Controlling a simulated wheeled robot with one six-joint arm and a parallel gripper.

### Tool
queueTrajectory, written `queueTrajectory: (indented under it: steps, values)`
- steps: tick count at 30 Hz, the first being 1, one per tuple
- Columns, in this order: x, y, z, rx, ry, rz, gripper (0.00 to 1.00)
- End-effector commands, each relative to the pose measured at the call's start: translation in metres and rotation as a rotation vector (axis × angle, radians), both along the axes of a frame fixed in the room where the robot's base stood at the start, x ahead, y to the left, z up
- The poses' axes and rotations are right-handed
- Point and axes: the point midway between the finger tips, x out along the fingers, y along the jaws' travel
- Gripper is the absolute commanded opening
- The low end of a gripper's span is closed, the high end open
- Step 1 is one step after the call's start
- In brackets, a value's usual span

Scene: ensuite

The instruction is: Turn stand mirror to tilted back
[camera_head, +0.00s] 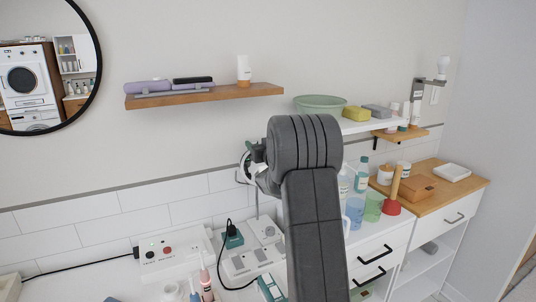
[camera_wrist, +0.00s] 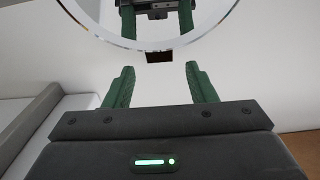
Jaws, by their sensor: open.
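The stand mirror (camera_wrist: 150,44) is round with a pale, shiny rim. Its lower part fills the top of the wrist view, and its glass reflects my gripper. The mirror's tilt is hard to judge.
A wooden shelf (camera_head: 205,96) and a white shelf with a green bowl (camera_head: 320,104) are on the wall behind. A red-buttoned box (camera_head: 172,250) and other small devices stand left of my arm. Blue and green cups (camera_head: 373,207) and a plunger (camera_head: 393,194) stand right.

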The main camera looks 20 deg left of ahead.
Motion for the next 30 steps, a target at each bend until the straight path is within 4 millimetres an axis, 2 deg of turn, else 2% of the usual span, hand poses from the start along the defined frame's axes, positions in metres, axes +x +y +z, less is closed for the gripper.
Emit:
queueTrajectory:
  steps: [9,15,21,30]
  values:
    - [-0.042,-0.050,-0.002,0.001,-0.001,-0.001,0.51]
    - [-0.063,-0.075,-0.001,0.002,-0.001,-0.002,0.51]
    - [-0.074,-0.087,0.000,0.002,-0.003,0.000,0.51]
    - [-0.076,-0.089,0.000,0.002,-0.001,0.000,0.51]
